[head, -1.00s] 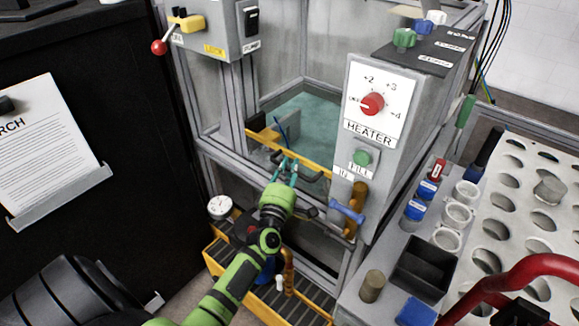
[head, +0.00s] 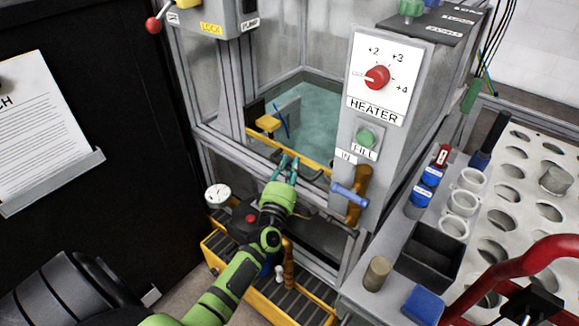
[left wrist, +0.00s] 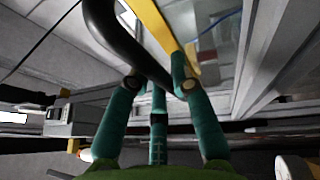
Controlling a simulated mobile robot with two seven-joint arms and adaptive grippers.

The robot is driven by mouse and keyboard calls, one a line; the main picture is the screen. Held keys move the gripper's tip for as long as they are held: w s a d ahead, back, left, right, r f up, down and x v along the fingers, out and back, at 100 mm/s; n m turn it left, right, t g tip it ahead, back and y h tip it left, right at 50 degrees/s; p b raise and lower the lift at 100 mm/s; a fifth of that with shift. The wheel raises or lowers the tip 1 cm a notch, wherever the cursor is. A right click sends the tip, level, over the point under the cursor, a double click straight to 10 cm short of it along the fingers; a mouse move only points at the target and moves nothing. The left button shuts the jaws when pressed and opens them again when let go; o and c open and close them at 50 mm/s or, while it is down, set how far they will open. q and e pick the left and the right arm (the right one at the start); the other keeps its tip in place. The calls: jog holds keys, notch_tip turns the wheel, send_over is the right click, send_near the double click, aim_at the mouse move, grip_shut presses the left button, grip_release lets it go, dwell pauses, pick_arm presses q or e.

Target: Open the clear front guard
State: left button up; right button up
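The clear front guard shows in the head view as a see-through panel with a yellow lower bar (head: 312,170) on the front of the machine. It is hard to tell from the tank behind it. In the left wrist view the yellow bar (left wrist: 151,25) runs diagonally, with a black curved handle (left wrist: 112,35) beside it. My left gripper (head: 287,160) is at the bar. Its teal fingers (left wrist: 160,84) are apart, with the handle running down between the fingertips. I cannot tell whether they touch it. My right gripper is not clearly in view.
A grey heater box (head: 365,135) with a red knob (head: 377,77) stands right of the guard. A blue-handled valve (head: 350,195) sits below it. A rack bench (head: 490,215) is at right, a black cabinet (head: 110,110) at left, and a yellow step (head: 265,290) below.

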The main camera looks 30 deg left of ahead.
pick_arm(q)
jog(key=shift+o, duration=0.9)
jog(key=v, duration=1.2)
jog(key=shift+d, duration=0.1)
